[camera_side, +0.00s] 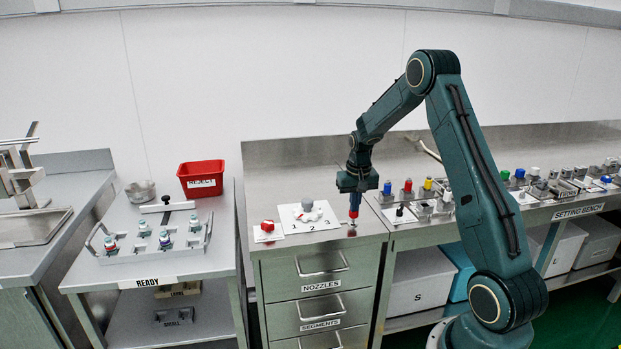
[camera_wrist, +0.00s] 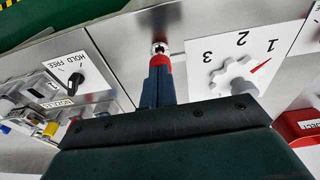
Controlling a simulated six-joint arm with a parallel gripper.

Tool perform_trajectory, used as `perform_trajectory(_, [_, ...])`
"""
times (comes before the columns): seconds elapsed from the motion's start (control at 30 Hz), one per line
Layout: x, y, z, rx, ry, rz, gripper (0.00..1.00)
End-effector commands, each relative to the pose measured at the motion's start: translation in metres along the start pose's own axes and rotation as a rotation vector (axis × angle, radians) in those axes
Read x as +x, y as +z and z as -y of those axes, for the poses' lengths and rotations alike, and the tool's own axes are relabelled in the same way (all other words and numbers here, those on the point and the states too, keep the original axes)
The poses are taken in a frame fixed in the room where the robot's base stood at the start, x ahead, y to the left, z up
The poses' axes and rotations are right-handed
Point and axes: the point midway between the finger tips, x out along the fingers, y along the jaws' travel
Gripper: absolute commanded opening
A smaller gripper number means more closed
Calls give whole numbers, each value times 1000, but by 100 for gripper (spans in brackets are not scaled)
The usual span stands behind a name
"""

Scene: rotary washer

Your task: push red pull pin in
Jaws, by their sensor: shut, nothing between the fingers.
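My gripper (camera_side: 353,213) points straight down over the counter's front right corner, its dark blue fingers shut together. In the wrist view the shut fingers (camera_wrist: 160,66) end in red, right at a small silver metal fitting (camera_wrist: 160,48). The fitting shows in the side view (camera_side: 351,231) just below the red end. I cannot tell whether this red is only the fingertips or includes the pull pin's head, nor whether they touch. A separate red knob (camera_side: 267,226) sits on a small white plate to the left, apart from my gripper.
Left of my gripper is a white dial plate (camera_side: 307,218) marked 1, 2, 3 with a grey knob and red pointer. A red REJECT bin (camera_side: 201,178) stands farther left. The setting bench (camera_side: 560,213) at right carries several coloured parts and a HOLD/FREE switch (camera_wrist: 75,80).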

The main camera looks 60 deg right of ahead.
Motion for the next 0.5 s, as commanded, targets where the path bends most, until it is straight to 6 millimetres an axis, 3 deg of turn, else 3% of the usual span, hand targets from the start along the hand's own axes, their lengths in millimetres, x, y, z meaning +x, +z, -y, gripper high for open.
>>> perform_trajectory(0.27, [-30,-1,0,0,-1,-6,0])
perform_trajectory(0.5, [-71,-1,0,0,-1,-9,0])
